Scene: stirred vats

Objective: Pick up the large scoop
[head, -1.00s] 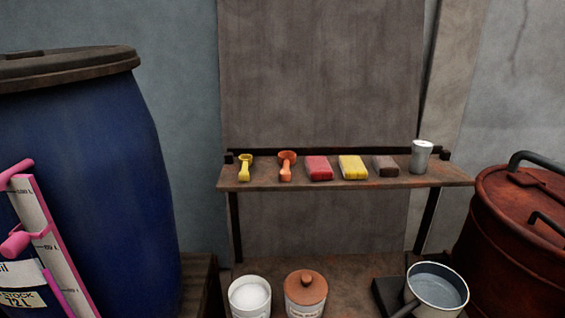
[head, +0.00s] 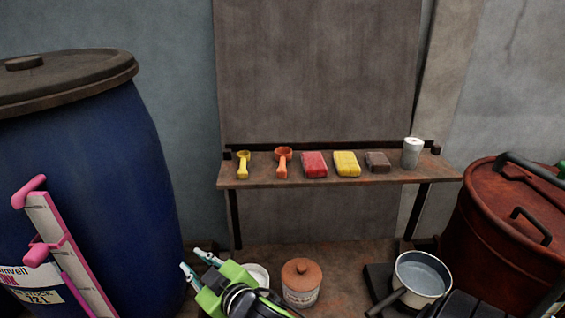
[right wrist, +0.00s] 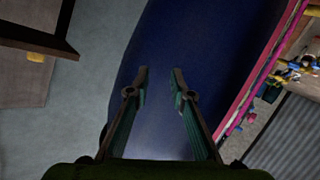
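Two scoops lie on the narrow wall shelf (head: 330,182) in the head view. The orange scoop (head: 283,160) has the wider bowl and looks like the larger one. The yellow scoop (head: 243,164) lies to its left. Both handles point toward the shelf's front edge. My right gripper (head: 189,258) is low in the head view, below and left of the scoops and well apart from them. In the right wrist view its two fingers (right wrist: 160,74) are spread and nothing is between them. My left gripper is not in view.
Red, yellow and brown blocks (head: 314,164) and a metal cup (head: 412,153) share the shelf. A blue barrel (head: 90,170) stands left and a red drum (head: 500,215) right. Below are a lidded pot (head: 301,284), a partly hidden white tub (head: 260,273) and a saucepan (head: 421,279).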

